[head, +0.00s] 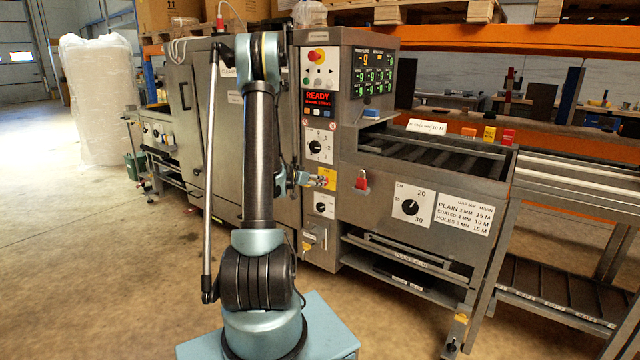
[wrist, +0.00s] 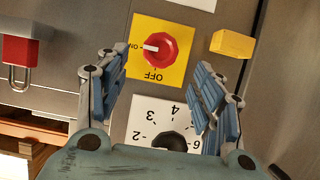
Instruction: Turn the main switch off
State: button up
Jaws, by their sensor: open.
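The main switch is a red rotary knob (wrist: 160,48) on a yellow plate (wrist: 176,22) with ON and OFF marks. In the wrist view the plate appears upside down. The knob's white pointer is turned to the ON mark. My gripper (wrist: 162,64) is open, one blue finger on each side of the knob in the picture, with nothing between them. I cannot tell whether either finger touches it. In the head view my gripper (head: 308,179) is at the yellow plate (head: 330,172) on the machine's front column and partly hides the switch.
A red padlock (head: 361,182) hangs right of the switch. A numbered black dial (head: 316,146) is above the switch and another dial (head: 320,207) below. The lit READY display (head: 317,97) and a red button (head: 316,55) are higher. A yellow block (wrist: 232,44) sits beside the plate.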

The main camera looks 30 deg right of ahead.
jog(key=x, duration=0.7)
jog(key=c, duration=1)
